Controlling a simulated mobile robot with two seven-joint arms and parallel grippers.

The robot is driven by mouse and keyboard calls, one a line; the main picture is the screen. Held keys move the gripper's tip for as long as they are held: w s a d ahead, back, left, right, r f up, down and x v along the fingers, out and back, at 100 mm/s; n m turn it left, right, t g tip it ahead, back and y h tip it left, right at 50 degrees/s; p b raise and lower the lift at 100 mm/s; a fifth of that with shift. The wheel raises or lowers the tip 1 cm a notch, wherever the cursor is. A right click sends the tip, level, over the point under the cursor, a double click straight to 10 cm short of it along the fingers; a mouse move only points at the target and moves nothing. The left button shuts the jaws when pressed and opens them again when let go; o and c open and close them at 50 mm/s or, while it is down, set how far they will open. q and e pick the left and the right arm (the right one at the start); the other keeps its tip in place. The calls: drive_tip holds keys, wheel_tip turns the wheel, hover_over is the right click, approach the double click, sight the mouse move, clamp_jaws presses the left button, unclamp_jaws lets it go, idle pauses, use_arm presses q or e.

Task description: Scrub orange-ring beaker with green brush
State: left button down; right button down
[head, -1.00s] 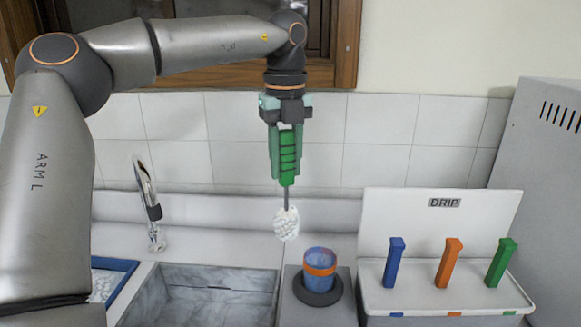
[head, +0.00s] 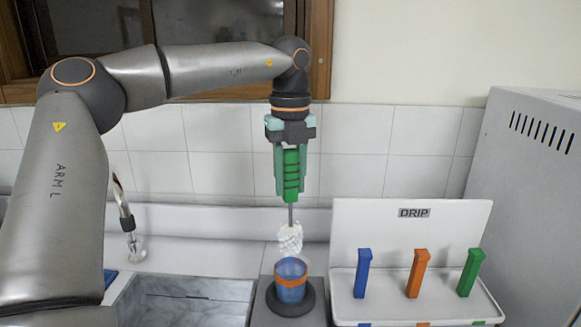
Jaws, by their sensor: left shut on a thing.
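My left gripper (head: 290,178) is shut on the green handle of the brush (head: 291,184). The brush hangs upright with its white bristle head (head: 290,240) pointing down. The orange-ring beaker (head: 291,283) is blue and see-through with an orange band, and it stands upright in a dark round holder (head: 291,300). The bristle head is right above the beaker's mouth. My right gripper is not in view.
A white DRIP rack (head: 407,280) with blue (head: 363,273), orange (head: 418,273) and green (head: 471,272) upright handles stands to the right. A sink (head: 185,300) and tap (head: 126,220) are at the left. A grey cabinet (head: 530,200) stands at far right.

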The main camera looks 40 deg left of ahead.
sight(290, 199)
use_arm(q)
wheel_tip(290, 199, down, 6)
drive_tip(key=shift+r+b, duration=0.25)
drive_tip(key=shift+b, duration=1)
drive_tip(key=shift+f+b, duration=0.6)
drive_tip(key=shift+f, duration=0.25)
